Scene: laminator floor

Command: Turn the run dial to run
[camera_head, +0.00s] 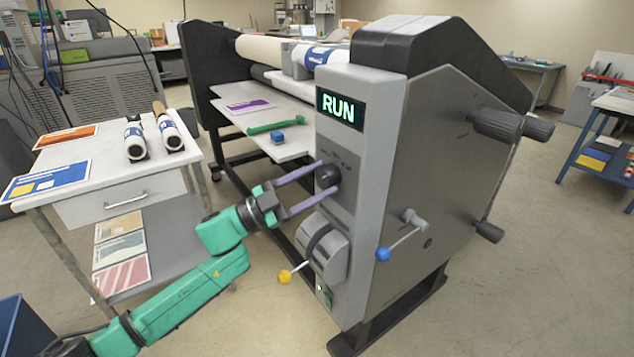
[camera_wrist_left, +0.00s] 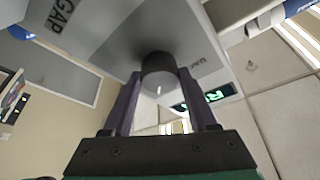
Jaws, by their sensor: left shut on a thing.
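The run dial (camera_head: 327,176) is a dark round knob on the grey front panel of the laminator (camera_head: 362,140). Above it a lit display (camera_head: 340,108) reads RUN in green letters. My left gripper (camera_head: 322,182) reaches in from the left, its two purple fingers on either side of the dial and shut on it. In the left wrist view the dial (camera_wrist_left: 158,72) sits between the fingertips, with a pale mark on its side. The markings around the dial are too small to read in the head view. My right gripper is not in view.
Below the dial are a lever with a yellow knob (camera_head: 285,276) and a crank with a blue knob (camera_head: 383,254). A white side table (camera_head: 110,165) with rolls and prints stands at the left. Open floor lies at the right.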

